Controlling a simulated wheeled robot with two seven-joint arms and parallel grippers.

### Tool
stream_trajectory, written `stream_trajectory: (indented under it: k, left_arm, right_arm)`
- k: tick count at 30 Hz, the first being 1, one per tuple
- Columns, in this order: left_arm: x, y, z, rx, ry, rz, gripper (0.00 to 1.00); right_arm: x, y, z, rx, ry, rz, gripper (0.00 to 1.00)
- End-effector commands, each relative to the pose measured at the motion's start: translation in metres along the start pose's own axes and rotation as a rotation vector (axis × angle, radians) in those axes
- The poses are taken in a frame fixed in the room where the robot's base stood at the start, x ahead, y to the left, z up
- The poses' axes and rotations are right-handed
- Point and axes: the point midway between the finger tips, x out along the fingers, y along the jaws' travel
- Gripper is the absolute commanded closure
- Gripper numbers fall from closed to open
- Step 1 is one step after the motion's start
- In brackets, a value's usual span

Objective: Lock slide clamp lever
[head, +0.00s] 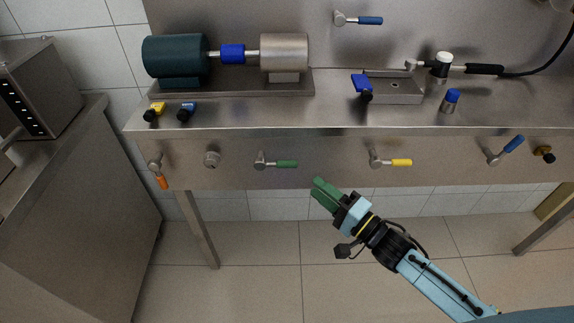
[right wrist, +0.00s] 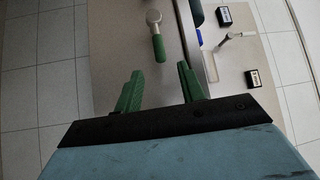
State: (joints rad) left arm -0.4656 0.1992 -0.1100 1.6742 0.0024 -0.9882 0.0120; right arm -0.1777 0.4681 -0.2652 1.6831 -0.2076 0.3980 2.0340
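Several levers sit on the steel bench's front panel; none is marked, so I cannot tell which is the slide clamp lever. A green-handled lever (head: 276,163) points right. A yellow-handled lever (head: 391,162) also points right. An orange-handled lever (head: 160,173) hangs down, and a blue-handled lever (head: 507,150) tilts up to the right. My right gripper (head: 320,188) is in front of the panel, between and below the green and yellow levers. In the right wrist view its fingers (right wrist: 160,69) are apart and empty, with the green handle (right wrist: 158,47) beyond them, untouched. My left gripper is not in view.
On the bench (head: 240,113) stand a dark motor (head: 176,58), a steel cylinder (head: 284,52), and a block with a blue lever (head: 361,83). Another blue-handled lever (head: 366,20) is on the back wall. A steel cabinet (head: 80,190) stands left. Floor below the panel is clear.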

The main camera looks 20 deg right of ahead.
Motion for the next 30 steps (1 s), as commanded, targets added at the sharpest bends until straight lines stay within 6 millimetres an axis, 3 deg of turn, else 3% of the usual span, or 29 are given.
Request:
stream_trajectory:
  k: [9, 15, 21, 29, 30]
  left_arm:
    - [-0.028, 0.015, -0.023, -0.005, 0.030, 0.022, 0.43]
    - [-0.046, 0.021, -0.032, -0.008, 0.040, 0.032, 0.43]
    - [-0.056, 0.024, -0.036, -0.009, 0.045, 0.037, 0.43]
    - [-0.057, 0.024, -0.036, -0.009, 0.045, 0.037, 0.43]
    - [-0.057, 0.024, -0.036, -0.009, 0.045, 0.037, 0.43]
  right_arm:
    - [0.069, 0.002, 0.000, -0.002, 0.001, -0.003, 0.60]
    - [0.099, 0.002, 0.000, -0.001, 0.002, 0.001, 0.60]
    - [0.111, 0.001, 0.000, -0.001, 0.002, 0.001, 0.60]
    - [0.112, 0.001, 0.000, -0.001, 0.002, 0.003, 0.60]
    - [0.112, 0.001, 0.000, -0.001, 0.002, 0.003, 0.64]
